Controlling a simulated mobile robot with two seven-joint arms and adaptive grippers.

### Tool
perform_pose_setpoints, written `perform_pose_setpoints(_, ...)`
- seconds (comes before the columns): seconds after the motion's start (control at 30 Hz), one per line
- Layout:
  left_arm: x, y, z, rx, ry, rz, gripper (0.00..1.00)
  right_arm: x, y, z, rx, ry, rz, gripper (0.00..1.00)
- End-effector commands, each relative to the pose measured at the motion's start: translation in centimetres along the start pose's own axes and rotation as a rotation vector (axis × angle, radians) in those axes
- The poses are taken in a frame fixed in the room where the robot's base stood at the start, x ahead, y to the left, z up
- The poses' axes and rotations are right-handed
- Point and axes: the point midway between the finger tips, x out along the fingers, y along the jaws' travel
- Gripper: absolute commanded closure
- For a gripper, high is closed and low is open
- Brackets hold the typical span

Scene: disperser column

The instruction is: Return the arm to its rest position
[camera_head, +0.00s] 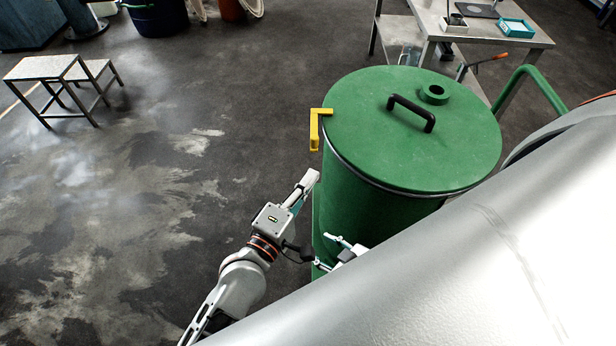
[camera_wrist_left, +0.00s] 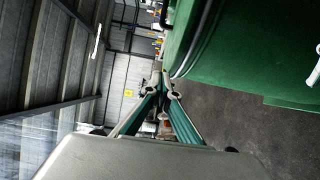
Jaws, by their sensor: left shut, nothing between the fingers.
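My left gripper (camera_head: 311,177) is at the end of the arm at lower left, beside the left wall of the green drum (camera_head: 365,205). It is shut and empty, pointing up below a yellow bracket (camera_head: 315,130) on the lid's rim. In the left wrist view its fingertips (camera_wrist_left: 168,84) meet, with the drum (camera_wrist_left: 235,55) close on the right. I cannot tell whether the gripper touches the drum. My right gripper (camera_head: 325,252) shows lower down, in front of the drum. Its two fingers are spread and nothing is between them. A large grey cylinder hides the rest of that arm.
The drum's green lid (camera_head: 375,145) carries a black handle (camera_head: 411,113). A metal table (camera_head: 455,30) stands behind the drum. A small step stool (camera_head: 45,70) is at far left. The floor (camera_head: 150,200) left of my left arm is clear.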

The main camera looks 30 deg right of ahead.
Motion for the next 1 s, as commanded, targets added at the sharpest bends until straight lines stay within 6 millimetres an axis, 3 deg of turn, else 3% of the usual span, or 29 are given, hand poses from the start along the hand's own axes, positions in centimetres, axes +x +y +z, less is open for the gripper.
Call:
perform_pose_setpoints(0.33,-0.2,-0.2,-0.2,0.008,0.005,-0.003,1.00,0.0,0.3,0.1,-0.005,-0.001,0.003,0.60)
perform_pose_setpoints(0.47,-2.1,-1.8,-1.9,0.101,0.056,-0.038,1.00,0.0,0.6,0.2,-0.011,-0.003,0.005,0.60)
perform_pose_setpoints(0.57,-5.6,-4.8,-4.7,0.266,0.131,-0.119,1.00,0.0,0.8,0.3,-0.016,-0.005,0.007,0.60)
perform_pose_setpoints(0.67,-10.5,-8.4,-7.8,0.468,0.197,-0.247,1.00,0.0,1.0,0.4,-0.017,-0.006,0.008,0.60)
perform_pose_setpoints(0.8,-18.2,-13.3,-11.3,0.728,0.234,-0.459,1.00,0.0,0.9,0.4,-0.016,-0.006,0.007,0.60)
perform_pose_setpoints(1.0,-30.1,-18.9,-14.4,1.043,0.187,-0.780,1.00,0.0,0.6,0.4,-0.011,-0.006,0.005,0.60)
